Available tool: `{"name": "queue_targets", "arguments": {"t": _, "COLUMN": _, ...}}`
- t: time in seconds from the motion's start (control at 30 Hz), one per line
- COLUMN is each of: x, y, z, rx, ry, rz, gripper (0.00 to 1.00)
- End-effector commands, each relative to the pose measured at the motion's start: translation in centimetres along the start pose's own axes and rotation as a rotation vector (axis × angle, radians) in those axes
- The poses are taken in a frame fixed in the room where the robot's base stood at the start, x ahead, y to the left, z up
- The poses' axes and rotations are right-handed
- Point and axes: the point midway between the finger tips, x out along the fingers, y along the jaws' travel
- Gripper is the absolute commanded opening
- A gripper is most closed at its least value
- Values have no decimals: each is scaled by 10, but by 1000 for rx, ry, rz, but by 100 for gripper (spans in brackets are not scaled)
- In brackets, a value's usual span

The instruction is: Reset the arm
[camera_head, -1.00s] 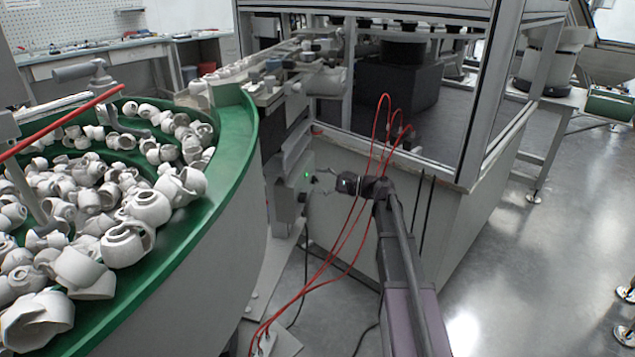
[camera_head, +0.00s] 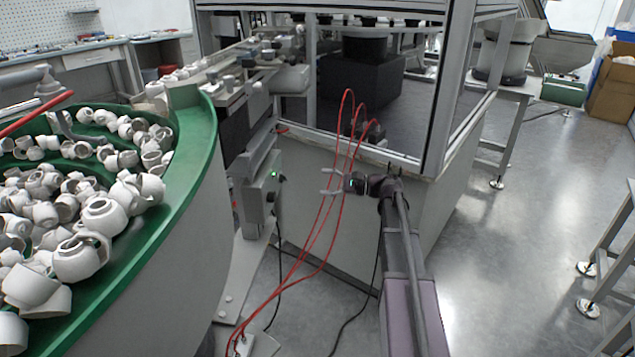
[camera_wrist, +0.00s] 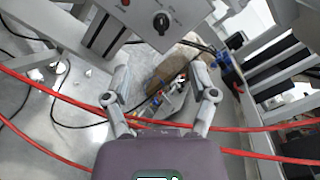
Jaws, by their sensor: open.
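My gripper (camera_head: 332,182) is at the end of my arm, in the middle of the head view. It points left towards the grey control box with a green light (camera_head: 262,187) and is apart from it. In the wrist view my gripper (camera_wrist: 160,95) has its two grey fingers spread, with nothing held between them. The control box's face with a black knob (camera_wrist: 161,22) shows beyond the fingertips there. Red cables (camera_head: 333,205) run close by my gripper; whether they touch it I cannot tell.
A green-rimmed round feeder (camera_head: 190,165) full of grey cap parts stands at the left. A glass-walled machine enclosure (camera_head: 400,180) stands close behind my arm. Black cables lie on the floor. Open floor (camera_head: 520,250) lies to the right, with a metal-legged stand (camera_head: 610,270) at its edge.

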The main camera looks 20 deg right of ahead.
Motion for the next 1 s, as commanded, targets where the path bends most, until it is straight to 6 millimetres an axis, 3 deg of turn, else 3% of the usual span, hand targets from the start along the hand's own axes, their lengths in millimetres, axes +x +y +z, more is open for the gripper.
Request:
{"name": "queue_targets", "arguments": {"t": 0.67, "x": 1, "y": 5, "z": 1, "rx": -8, "ry": 7, "rz": 15, "gripper": 74}}
{"name": "queue_targets", "arguments": {"t": 0.87, "x": 20, "y": 35, "z": 4, "rx": -64, "ry": 53, "rz": 113, "gripper": 74}}
{"name": "queue_targets", "arguments": {"t": 1.0, "x": 38, "y": 73, "z": 8, "rx": -141, "ry": 108, "rz": 244, "gripper": 74}}
